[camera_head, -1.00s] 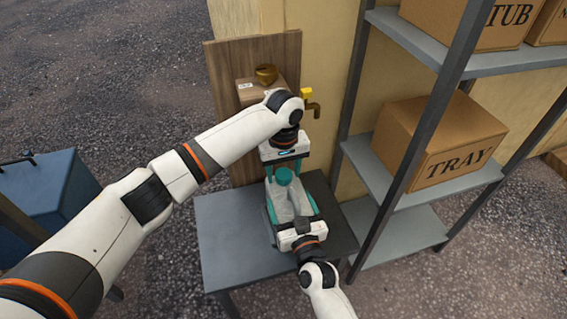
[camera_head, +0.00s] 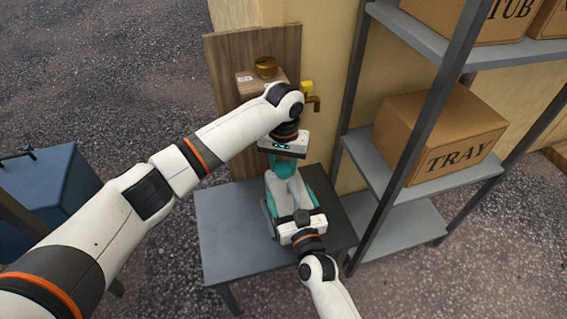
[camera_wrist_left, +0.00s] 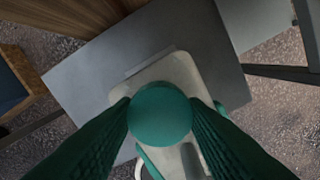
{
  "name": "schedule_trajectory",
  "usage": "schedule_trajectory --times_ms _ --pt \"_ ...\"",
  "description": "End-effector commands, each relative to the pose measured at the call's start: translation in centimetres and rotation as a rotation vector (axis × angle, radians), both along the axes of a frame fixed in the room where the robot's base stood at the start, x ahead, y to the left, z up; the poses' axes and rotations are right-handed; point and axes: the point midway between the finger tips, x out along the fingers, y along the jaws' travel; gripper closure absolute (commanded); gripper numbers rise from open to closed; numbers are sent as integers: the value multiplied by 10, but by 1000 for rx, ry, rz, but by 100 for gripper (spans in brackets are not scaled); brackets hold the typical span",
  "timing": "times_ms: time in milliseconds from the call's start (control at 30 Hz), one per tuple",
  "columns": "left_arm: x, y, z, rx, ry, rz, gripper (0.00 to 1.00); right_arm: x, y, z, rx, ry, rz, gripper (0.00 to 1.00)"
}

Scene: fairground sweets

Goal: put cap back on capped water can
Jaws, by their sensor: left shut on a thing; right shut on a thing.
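The teal round cap (camera_wrist_left: 160,113) is between the teal fingers of my left gripper (camera_head: 285,168), which is shut on it. In the left wrist view the cap lies over the top of the pale water can (camera_wrist_left: 180,75); its underside is hidden, so I cannot tell whether it touches the neck. In the head view the pale can (camera_head: 284,190) is upright over the grey table, directly below my left gripper. My right gripper (camera_head: 292,200) is shut on the can from the front side. Its body hides the can's near part.
The grey table (camera_head: 225,240) has free room left of the can. Behind stand a wooden board (camera_head: 222,90), a small box (camera_head: 246,85) and a yellow-handled tap (camera_head: 306,92). A shelf rack (camera_head: 395,180) with a TRAY box (camera_head: 425,135) stands close on the right.

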Motion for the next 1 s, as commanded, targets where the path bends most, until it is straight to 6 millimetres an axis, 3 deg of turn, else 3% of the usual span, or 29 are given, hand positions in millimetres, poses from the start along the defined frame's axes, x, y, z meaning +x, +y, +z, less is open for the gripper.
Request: schedule_trajectory --times_ms 400,567,600,733,1000 --pt "0 0 -1 0 2 -809 89 0 0 -1 -2 2 0 82" --pt "0 0 -1 0 2 -846 89 0 -1 -1 -1 2 0 82" --pt "0 0 -1 0 2 -846 60 0 -1 -1 -1 2 0 82" --pt "0 0 -1 0 2 -844 39 0 -1 -1 -1 2 0 82" --pt "0 0 1 0 1 -844 36 0 0 -1 -1 2 0 82"
